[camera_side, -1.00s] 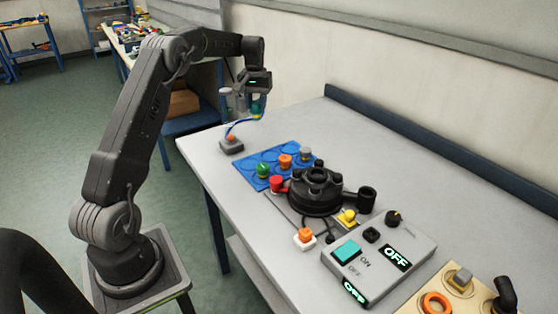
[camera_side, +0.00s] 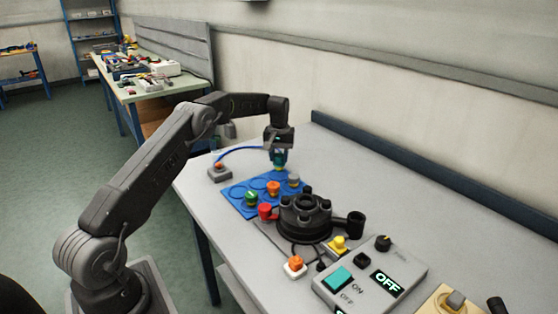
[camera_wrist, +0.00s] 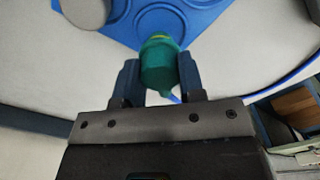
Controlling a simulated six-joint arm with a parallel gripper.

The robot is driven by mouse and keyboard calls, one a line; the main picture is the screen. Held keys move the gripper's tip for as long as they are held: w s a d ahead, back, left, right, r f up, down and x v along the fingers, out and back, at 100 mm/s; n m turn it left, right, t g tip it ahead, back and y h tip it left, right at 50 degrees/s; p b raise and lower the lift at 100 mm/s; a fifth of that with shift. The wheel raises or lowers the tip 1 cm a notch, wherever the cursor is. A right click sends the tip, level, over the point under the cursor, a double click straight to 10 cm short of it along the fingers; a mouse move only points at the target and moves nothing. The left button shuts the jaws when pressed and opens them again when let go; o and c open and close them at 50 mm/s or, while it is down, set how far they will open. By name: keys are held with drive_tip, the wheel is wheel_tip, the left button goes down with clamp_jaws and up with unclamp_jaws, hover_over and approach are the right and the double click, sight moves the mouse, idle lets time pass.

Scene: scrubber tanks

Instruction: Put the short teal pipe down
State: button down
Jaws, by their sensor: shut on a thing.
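The short teal pipe (camera_side: 279,157) is held upright between the fingers of my gripper (camera_side: 279,152). In the wrist view the pipe (camera_wrist: 158,66) shows teal with a yellow-green end, and my gripper's two fingers (camera_wrist: 157,80) press it from both sides. In the side view the pipe is over the back edge of the blue mat (camera_side: 236,190). I cannot tell whether its lower end touches the mat. The mat (camera_wrist: 198,18) also shows in the wrist view, with round outlines on it.
Green (camera_side: 251,198), orange (camera_side: 273,188) and grey (camera_side: 293,180) pieces stand on the mat. A red piece (camera_side: 265,211) and a black round fixture (camera_side: 305,215) stand in front. The table's back right is clear.

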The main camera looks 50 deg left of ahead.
drive_tip(key=shift+f, duration=0.85)
drive_tip(key=c, duration=0.7)
unclamp_jaws()
drive_tip(key=shift+f, duration=0.15)
